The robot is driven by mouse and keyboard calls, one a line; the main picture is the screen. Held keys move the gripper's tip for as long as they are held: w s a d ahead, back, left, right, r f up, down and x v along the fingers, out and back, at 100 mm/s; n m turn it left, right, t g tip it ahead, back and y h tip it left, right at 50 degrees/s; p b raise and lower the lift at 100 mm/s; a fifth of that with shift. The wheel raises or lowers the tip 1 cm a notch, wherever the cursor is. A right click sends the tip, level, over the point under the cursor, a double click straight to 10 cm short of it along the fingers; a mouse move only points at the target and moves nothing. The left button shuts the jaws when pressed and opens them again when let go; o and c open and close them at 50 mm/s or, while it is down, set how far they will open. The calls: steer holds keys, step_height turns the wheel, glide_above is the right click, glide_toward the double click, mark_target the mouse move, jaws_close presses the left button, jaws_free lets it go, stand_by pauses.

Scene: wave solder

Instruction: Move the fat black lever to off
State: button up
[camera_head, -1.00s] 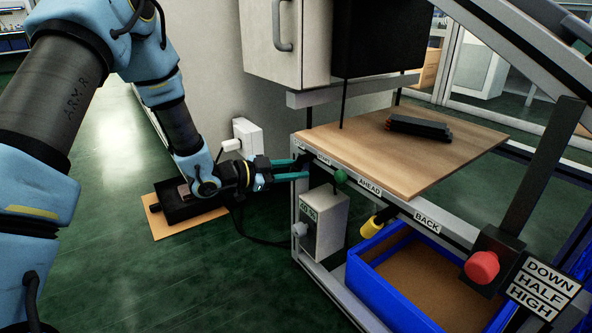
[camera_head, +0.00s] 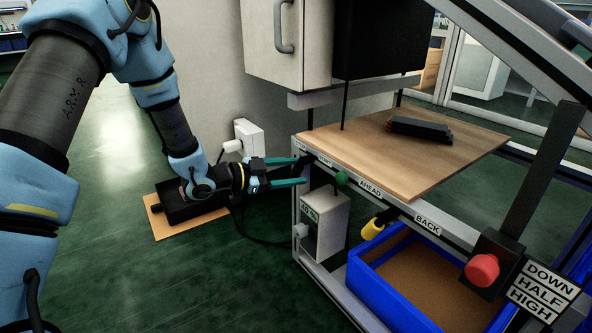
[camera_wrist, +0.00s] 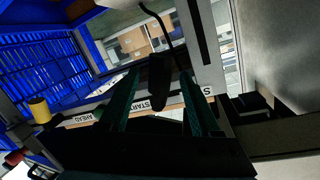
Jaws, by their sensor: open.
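A thick black lever (camera_wrist: 159,82) shows in the wrist view between the two teal fingers of my gripper (camera_wrist: 157,84), with a visible gap on each side. A START label (camera_wrist: 153,103) is behind it, and another label starting with S (camera_wrist: 207,90) is to its right. In the head view my gripper (camera_head: 302,171) is at the machine's left front corner, pointing right, its fingers spread and empty. There the lever is a small dark shape near the fingertips, hard to make out. I see no label reading off.
Along the machine's front are a green knob (camera_head: 341,178), a yellow handle (camera_head: 373,230) and a red knob (camera_head: 482,269) beside a DOWN HALF HIGH sign (camera_head: 543,290). A blue bin (camera_head: 380,294) stands below. A wooden board (camera_head: 440,165) lies above, and a white box (camera_head: 322,222) hangs under it.

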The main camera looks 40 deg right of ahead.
steer(key=p+v, duration=0.2)
steer(key=v, duration=0.7)
steer(key=shift+a, duration=0.2)
